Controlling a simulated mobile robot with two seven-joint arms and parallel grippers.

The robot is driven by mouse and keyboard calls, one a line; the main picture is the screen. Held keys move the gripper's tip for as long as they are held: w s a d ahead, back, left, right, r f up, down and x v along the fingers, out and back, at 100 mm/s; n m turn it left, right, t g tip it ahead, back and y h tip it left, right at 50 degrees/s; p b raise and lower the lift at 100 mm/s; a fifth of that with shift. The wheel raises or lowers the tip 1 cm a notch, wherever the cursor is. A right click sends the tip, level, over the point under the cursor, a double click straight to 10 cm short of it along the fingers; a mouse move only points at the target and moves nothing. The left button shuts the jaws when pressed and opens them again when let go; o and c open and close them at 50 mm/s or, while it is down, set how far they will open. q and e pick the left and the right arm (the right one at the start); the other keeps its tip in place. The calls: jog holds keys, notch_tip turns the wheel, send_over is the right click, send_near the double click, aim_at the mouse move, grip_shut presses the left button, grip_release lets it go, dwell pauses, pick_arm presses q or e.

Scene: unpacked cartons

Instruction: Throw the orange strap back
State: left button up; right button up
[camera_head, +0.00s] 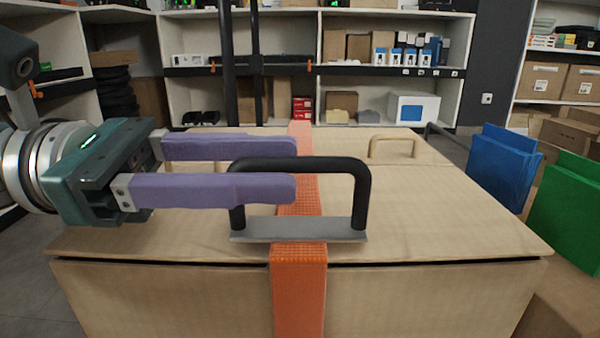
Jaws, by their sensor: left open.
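The orange strap (299,285) runs over the top of a wooden crate (440,220) and hangs down its front face. On the lid it passes under a black handle (362,200) on a grey plate; its far part shows at the back edge of the lid. My left gripper (296,170) comes in from the left, above the lid. Its two purple fingers are apart, with a clear gap between them. The fingertips are at the handle and over the strap in this view; I cannot tell whether they touch either. My right gripper is not in view.
A second, tan handle (393,140) is at the far side of the lid. Blue (502,165) and green (570,210) panels stand at the right. Shelves with boxes (412,108) line the back. The right half of the lid is clear.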

aim_at(343, 167)
pick_arm(q)
jog(key=shift+d, duration=1.6)
jog(key=shift+c, duration=0.4)
grip_shut()
